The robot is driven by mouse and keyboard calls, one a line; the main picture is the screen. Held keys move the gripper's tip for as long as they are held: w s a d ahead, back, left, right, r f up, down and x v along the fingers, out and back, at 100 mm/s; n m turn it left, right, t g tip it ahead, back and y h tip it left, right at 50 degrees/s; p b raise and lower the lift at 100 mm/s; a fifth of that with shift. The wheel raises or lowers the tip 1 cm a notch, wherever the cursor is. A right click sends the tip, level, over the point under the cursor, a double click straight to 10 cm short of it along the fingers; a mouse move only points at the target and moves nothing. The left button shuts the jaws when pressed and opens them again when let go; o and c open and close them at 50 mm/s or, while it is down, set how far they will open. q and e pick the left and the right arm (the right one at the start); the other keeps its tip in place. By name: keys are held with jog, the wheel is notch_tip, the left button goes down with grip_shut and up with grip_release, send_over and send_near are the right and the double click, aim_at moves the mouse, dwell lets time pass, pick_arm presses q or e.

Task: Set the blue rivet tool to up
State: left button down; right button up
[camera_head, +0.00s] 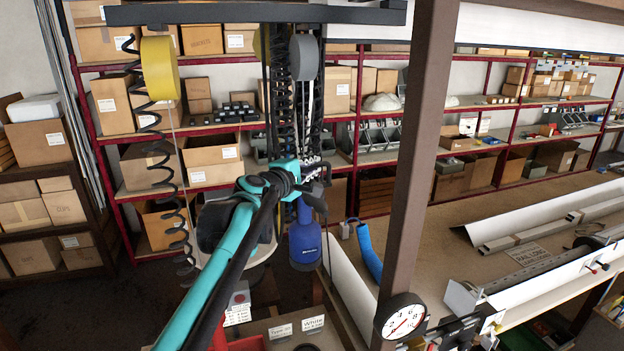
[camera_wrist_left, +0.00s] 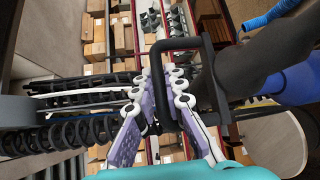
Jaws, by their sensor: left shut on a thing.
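The blue rivet tool (camera_head: 305,245) hangs below the overhead rail, its blue body pointing down. Its upper part is mostly hidden behind my teal and black left arm. In the left wrist view its dark body ends in a blue part (camera_wrist_left: 297,84) at the right, with a black loop handle (camera_wrist_left: 180,43) at the middle. My left gripper (camera_head: 314,172) is at the top of the tool. In the left wrist view the purple-padded fingers (camera_wrist_left: 162,100) are shut on the loop handle. My right gripper is not in view.
A brown post (camera_head: 408,170) stands right of the tool. A round gauge (camera_head: 402,317) sits low beside it. A yellow reel (camera_head: 160,68) with a black coiled hose hangs at left. A workbench (camera_head: 450,225) with white profiles extends right. Shelves with boxes stand behind.

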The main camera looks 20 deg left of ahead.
pick_arm(q)
notch_tip(320, 180, up, 4)
jog(key=shift+p, duration=0.75)
jog(key=shift+r, duration=0.1)
jog(key=shift+a, duration=0.1)
jog(key=c, duration=1.6)
grip_release()
jog(key=shift+r, duration=0.1)
jog(key=shift+s, duration=0.4)
jog(key=v, duration=1.1)
jog(key=shift+s, duration=0.1)
